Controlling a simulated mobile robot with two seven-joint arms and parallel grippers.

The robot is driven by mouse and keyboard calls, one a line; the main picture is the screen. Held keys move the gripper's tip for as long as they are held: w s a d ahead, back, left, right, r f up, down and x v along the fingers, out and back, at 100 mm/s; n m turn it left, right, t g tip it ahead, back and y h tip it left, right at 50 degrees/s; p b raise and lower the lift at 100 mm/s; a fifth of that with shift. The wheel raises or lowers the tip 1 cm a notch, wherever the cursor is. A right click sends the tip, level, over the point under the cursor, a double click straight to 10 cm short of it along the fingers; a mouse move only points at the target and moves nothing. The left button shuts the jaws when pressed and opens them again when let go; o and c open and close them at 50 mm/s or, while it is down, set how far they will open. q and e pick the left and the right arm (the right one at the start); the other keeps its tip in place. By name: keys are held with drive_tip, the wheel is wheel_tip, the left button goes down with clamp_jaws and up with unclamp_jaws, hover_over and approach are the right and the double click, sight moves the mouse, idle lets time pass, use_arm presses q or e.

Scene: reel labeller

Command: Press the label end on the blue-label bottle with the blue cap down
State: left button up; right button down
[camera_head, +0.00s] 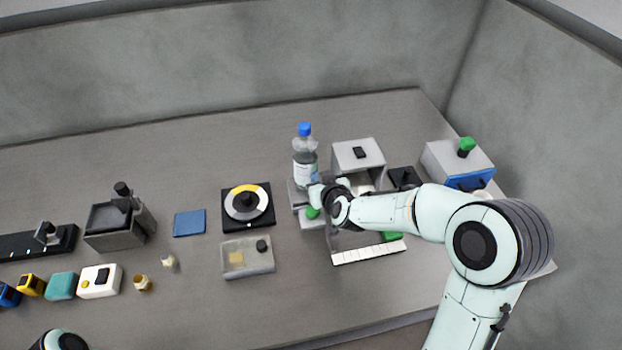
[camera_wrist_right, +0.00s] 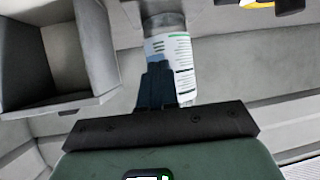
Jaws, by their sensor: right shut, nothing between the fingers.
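The bottle (camera_head: 305,150) has a blue cap and a white label with blue and green print. It stands upright at the back middle of the table, on a grey stand (camera_head: 296,192). In the right wrist view its label (camera_wrist_right: 181,62) shows just beyond my fingers. My right gripper (camera_head: 316,192) is at the front of the bottle, low by the label. Its fingers (camera_wrist_right: 157,84) are shut with nothing between them, and they overlap the label's left part in the wrist view. Whether they touch it I cannot tell. The label end is not clearly visible. Of my left arm only a part shows at the bottom left; its gripper is out of view.
A grey open box (camera_head: 357,154) stands right of the bottle, with a white strip (camera_head: 368,252) in front. A dial device (camera_head: 247,204) and clear tray (camera_head: 248,262) are to the left. A grey box with a green knob (camera_head: 466,147) is at right.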

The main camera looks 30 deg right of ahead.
use_arm(q)
drive_tip(key=shift+s+f, duration=0.15)
drive_tip(key=shift+f, duration=0.15)
use_arm(e)
drive_tip(key=shift+d, duration=0.4)
drive_tip(key=shift+s, duration=0.15)
use_arm(q)
drive_tip(key=shift+s+f+b, duration=0.3)
drive_tip(key=shift+f+b, duration=0.2)
drive_tip(key=shift+b, duration=0.05)
drive_tip(key=shift+s+f+b, duration=0.3)
drive_tip(key=shift+f+b, duration=0.2)
use_arm(e)
drive_tip(key=shift+s+a, duration=0.2)
drive_tip(key=shift+s, duration=1.25)
drive_tip(key=shift+s+a, duration=0.15)
drive_tip(key=shift+s, duration=1.25)
